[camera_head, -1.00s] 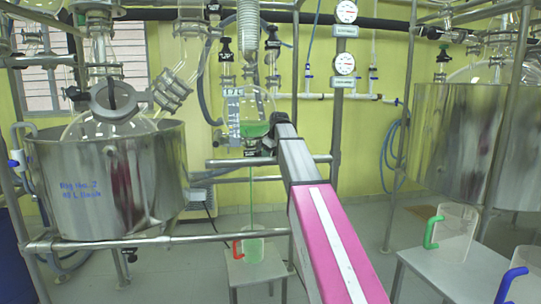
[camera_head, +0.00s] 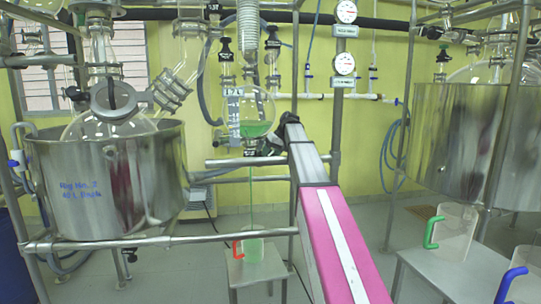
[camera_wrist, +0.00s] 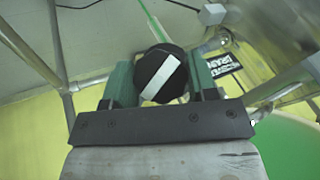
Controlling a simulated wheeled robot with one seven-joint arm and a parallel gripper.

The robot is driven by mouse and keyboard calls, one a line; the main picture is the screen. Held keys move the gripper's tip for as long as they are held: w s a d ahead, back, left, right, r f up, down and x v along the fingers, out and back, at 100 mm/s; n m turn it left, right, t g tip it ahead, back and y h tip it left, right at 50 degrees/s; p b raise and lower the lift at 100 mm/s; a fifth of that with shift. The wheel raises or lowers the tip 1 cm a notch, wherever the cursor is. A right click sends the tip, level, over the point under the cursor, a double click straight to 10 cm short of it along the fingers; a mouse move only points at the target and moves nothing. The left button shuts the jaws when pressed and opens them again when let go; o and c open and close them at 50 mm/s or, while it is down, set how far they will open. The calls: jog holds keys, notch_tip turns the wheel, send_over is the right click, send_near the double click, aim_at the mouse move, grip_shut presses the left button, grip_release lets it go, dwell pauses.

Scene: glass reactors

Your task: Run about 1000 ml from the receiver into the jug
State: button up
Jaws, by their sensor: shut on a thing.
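The receiver (camera_head: 258,110) is a round glass flask with a scale at its left and green liquid in its lower part. A thin green stream (camera_head: 251,200) runs down from below it into the jug (camera_head: 254,250), a clear one with a red handle, which holds pale green liquid. The jug's exact level is too small to read. In the wrist view, my gripper (camera_wrist: 162,88) is shut on a black round valve knob (camera_wrist: 150,64) with a white stripe, which sits tilted between the green-grey fingers. The green liquid also shows at the wrist view's lower right (camera_wrist: 288,150).
The jug stands on a small metal stool (camera_head: 255,270). A steel bath (camera_head: 110,180) stands left, another (camera_head: 470,140) right. Metal rails (camera_head: 160,240) and posts run close around my arm. Jugs with green (camera_head: 452,232) and blue (camera_head: 520,288) handles stand at lower right.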

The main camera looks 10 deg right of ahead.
jog(key=shift+m+y, duration=0.3)
jog(key=shift+m, duration=0.1)
jog(key=o, duration=0.9)
jog(key=v, duration=1)
jog(key=shift+d+r, duration=0.2)
jog(key=shift+r, duration=0.15)
